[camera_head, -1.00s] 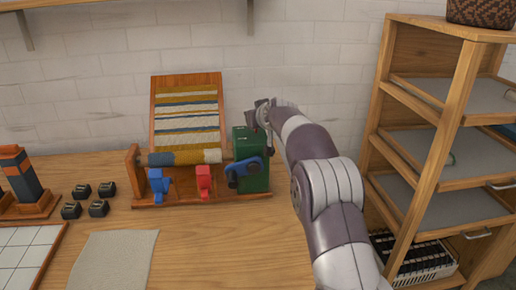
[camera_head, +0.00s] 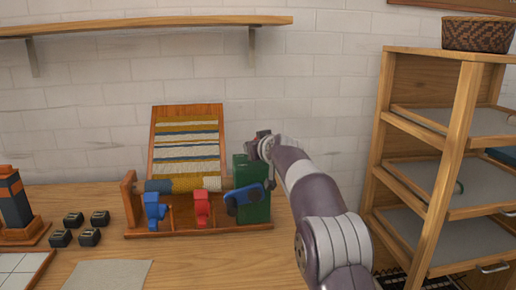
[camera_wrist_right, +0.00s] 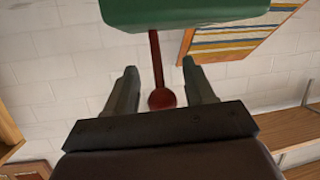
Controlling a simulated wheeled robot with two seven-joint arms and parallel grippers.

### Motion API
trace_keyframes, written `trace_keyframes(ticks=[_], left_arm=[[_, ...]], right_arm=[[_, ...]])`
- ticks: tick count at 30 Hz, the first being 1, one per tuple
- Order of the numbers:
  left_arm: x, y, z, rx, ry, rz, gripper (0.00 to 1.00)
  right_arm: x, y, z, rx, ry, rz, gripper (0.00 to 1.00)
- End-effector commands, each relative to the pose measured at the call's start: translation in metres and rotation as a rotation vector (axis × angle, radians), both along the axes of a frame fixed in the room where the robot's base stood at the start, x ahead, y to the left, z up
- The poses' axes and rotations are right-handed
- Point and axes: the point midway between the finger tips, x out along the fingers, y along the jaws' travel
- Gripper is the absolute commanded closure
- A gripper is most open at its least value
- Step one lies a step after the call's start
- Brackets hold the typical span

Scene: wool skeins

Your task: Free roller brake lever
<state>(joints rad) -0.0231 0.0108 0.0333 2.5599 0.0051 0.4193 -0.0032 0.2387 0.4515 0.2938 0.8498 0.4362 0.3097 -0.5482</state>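The brake lever is a dark red rod with a round red knob (camera_wrist_right: 162,98), seen in the right wrist view. It reaches out from the green housing (camera_head: 252,190) at the right end of the roller stand. The housing also fills the top of the wrist view (camera_wrist_right: 180,12). My right gripper (camera_wrist_right: 160,88) is open, with one finger on each side of the knob and gaps visible on both sides. In the head view my right gripper (camera_head: 262,142) is at the housing's upper right; the lever is not visible there. My left gripper is not in view.
The wooden stand holds a wool-wrapped roller (camera_head: 190,185), blue (camera_head: 154,210) and red (camera_head: 201,208) parts and a blue lever (camera_head: 246,198). A striped woven panel (camera_head: 187,140) leans behind. Small black blocks (camera_head: 74,219) lie left. A wooden shelf unit (camera_head: 455,140) stands right.

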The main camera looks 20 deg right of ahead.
Motion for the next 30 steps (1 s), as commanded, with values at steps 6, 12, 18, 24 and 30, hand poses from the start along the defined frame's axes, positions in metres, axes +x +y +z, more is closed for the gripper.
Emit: trace_keyframes(ticks=[6, 12, 18, 24, 30], left_arm=[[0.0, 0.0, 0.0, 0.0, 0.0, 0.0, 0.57], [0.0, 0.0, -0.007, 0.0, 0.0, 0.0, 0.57], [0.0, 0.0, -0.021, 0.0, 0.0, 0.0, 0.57], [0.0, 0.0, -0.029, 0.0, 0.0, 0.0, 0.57], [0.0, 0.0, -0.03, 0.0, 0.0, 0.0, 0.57]], right_arm=[[0.0, 0.0, 0.0, 0.0, 0.0, 0.0, 0.46], [-0.012, 0.001, 0.002, 0.001, -0.001, 0.0, 0.46], [-0.055, 0.005, 0.014, 0.0, -0.002, -0.001, 0.46], [-0.1, 0.01, 0.03, 0.0, -0.002, -0.001, 0.46], [-0.12, 0.012, 0.037, 0.0, 0.0, 0.0, 0.46]])
